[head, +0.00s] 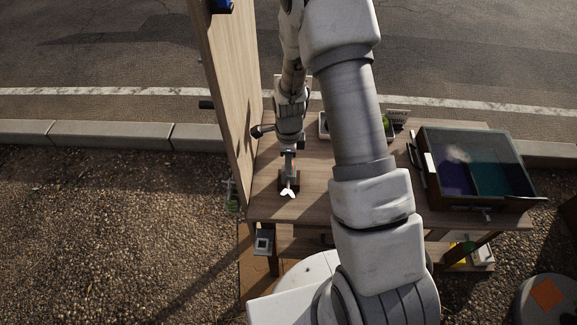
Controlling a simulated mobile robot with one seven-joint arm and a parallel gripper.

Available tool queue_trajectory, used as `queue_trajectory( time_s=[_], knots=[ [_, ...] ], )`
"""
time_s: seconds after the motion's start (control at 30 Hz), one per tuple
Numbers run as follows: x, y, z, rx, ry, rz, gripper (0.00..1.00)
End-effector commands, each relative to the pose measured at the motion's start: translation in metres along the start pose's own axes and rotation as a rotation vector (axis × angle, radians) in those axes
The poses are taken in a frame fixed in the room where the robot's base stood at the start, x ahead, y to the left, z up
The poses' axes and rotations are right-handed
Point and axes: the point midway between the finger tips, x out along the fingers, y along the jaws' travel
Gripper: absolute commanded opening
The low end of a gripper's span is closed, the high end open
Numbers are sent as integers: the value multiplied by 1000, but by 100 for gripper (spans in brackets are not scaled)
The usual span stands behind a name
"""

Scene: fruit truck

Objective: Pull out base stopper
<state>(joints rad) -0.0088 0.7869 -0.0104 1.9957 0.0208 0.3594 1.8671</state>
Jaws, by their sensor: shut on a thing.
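My gripper (289,166) points down over the left part of the wooden table, close to the tall wooden panel. It is shut on a small dark piece (295,182) with a pale forked end (288,193), near the table's front edge. The piece is too small to tell for certain whether it is the base stopper. The fingertips and their exact contact with it cannot be made out. My own arm crosses the middle of the view and hides part of the table.
The tall wooden panel (226,85) rises just left of my gripper. A dark-framed case with blue and teal compartments (424,180) stands on the right of the table (315,200). A white tray (324,127) sits at the back. A grey square piece (263,244) is below the front left corner.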

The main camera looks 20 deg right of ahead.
Motion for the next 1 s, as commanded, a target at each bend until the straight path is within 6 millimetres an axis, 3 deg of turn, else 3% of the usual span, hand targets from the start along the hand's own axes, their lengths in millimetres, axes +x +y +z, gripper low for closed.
queue_trajectory(
  time_s=[0.57, 1.0],
  knots=[
    [-8, 0, 0, 0, 0, -1, 0],
    [-29, 0, 0, 0, 0, 0, 0]
  ],
)
